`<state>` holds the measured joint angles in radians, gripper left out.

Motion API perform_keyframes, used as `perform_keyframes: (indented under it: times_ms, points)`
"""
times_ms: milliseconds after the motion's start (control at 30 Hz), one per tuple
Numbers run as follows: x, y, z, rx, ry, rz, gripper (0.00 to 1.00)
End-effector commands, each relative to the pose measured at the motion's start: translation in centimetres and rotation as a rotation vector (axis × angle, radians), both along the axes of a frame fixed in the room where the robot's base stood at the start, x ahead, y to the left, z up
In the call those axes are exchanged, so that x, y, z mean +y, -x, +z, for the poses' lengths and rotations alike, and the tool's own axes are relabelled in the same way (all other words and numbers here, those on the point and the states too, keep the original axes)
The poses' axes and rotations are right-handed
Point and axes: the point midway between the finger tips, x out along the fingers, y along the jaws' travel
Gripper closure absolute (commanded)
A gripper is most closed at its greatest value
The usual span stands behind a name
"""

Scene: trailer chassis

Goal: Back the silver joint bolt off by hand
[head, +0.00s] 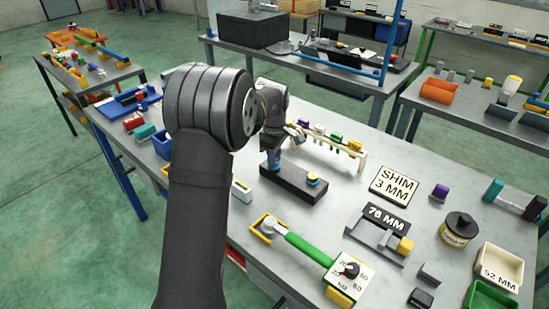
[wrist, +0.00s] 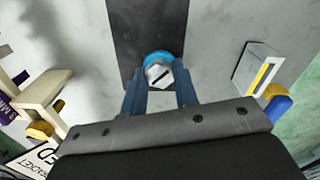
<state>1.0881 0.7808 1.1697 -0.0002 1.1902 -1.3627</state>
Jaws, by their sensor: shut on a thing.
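The silver joint bolt (wrist: 158,75) shows in the wrist view as a bright head with a dark slot across it. A blue ring (wrist: 155,56) lies around its far side. It stands on a long dark block (wrist: 147,25). My gripper (wrist: 160,85) is shut on the bolt, one blue-grey finger on each side. In the head view my gripper (head: 274,158) is low over the left end of the dark block (head: 297,188), where the bolt itself cannot be made out. A second fitting with blue and orange rings (head: 313,180) sits at the block's right end.
A pale rack with coloured tools (head: 350,151) stands behind the block. A green-handled wrench (head: 305,247) lies in front, and a small white box (head: 241,190) is to the left. A shim card (head: 395,186) and a 76 mm gauge (head: 380,238) are at the right.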

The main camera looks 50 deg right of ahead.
Motion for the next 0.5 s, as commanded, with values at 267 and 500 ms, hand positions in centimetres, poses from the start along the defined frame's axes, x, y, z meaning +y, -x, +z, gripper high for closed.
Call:
perform_keyframes:
  times_ms: [267,500]
  points:
    - [0.22,0.06,-0.43,0.004,-0.009,0.068,0.96]
    - [0.23,0.06,-0.43,0.004,-0.009,0.076,0.96]
